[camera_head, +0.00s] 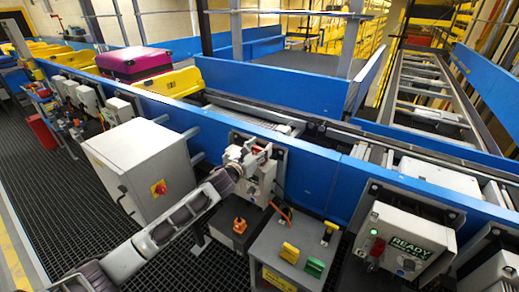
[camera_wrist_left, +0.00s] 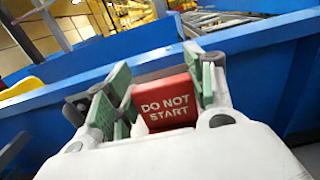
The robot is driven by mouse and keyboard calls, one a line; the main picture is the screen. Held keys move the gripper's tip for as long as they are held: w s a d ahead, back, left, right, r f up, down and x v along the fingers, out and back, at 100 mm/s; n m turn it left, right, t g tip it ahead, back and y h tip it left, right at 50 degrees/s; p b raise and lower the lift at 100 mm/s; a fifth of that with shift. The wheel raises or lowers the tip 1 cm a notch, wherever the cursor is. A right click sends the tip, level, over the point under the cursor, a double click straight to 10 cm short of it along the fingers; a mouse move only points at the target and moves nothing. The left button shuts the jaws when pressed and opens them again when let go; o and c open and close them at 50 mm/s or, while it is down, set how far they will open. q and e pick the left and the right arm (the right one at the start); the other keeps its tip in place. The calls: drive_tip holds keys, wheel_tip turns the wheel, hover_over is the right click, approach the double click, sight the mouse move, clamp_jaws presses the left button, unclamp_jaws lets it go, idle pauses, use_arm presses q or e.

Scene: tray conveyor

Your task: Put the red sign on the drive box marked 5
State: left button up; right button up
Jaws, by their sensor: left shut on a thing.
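The red sign (camera_wrist_left: 167,104) with white "DO NOT START" lettering is between the green-padded fingers of my left gripper (camera_head: 256,154), which is shut on it. In the head view the gripper is in front of a pale drive box (camera_head: 262,186) on the blue conveyor side. I cannot tell whether the sign touches the box. No number 5 can be read on any box. Another drive box (camera_head: 404,243) at the right bears a green "READY" sign (camera_head: 409,246) and a lit green lamp.
A grey cabinet (camera_head: 139,164) with a red and yellow switch stands left of my left arm. A small grey stand (camera_head: 279,238) with yellow and green items is at the lower middle. A magenta suitcase (camera_head: 134,62) rides in a yellow tray (camera_head: 172,82). The blue conveyor side (camera_head: 309,172) runs behind.

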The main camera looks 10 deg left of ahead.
use_arm(q)
drive_tip(key=shift+f, duration=0.1)
use_arm(e)
drive_tip(key=shift+f, duration=0.1)
use_arm(q)
drive_tip(key=o, duration=1.1)
drive_tip(key=shift+c, duration=0.2)
use_arm(e)
drive_tip(key=shift+d, duration=0.8)
drive_tip(key=shift+a, duration=0.1)
